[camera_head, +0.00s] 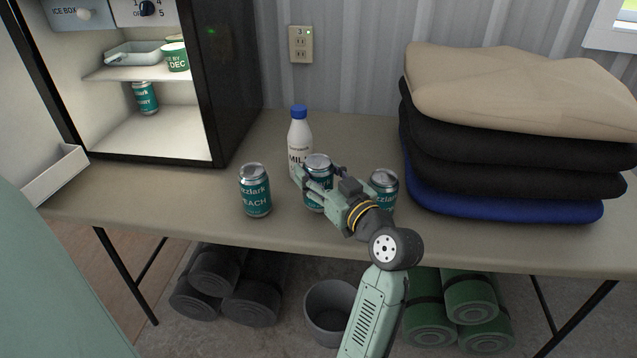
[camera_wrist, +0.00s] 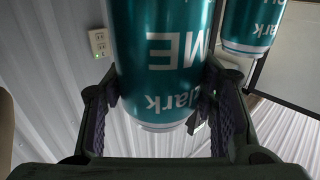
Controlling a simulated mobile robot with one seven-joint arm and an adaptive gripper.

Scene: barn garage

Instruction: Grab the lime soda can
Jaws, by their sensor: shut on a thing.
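The lime soda can (camera_head: 314,197) is teal with a silver top and stands upright on the table, partly hidden by my gripper (camera_head: 318,186). In the wrist view the can (camera_wrist: 160,55) appears upside down, with "ME" and "dark"-like letters showing. My gripper (camera_wrist: 160,105) has a finger on each side of the can and is shut on it. I cannot tell whether the can's base touches the table. A similar can labelled "EACH" (camera_head: 255,190) stands to the left. A third teal can (camera_head: 384,182) stands to the right, partly behind my arm.
A milk bottle with a blue cap (camera_head: 300,140) stands close behind the held can. A stack of folded cloths (camera_head: 515,130) fills the table's right. An open ice box (camera_head: 225,80) stands at the left, with another teal can (camera_head: 145,98) inside. The table's front edge (camera_head: 200,222) is near.

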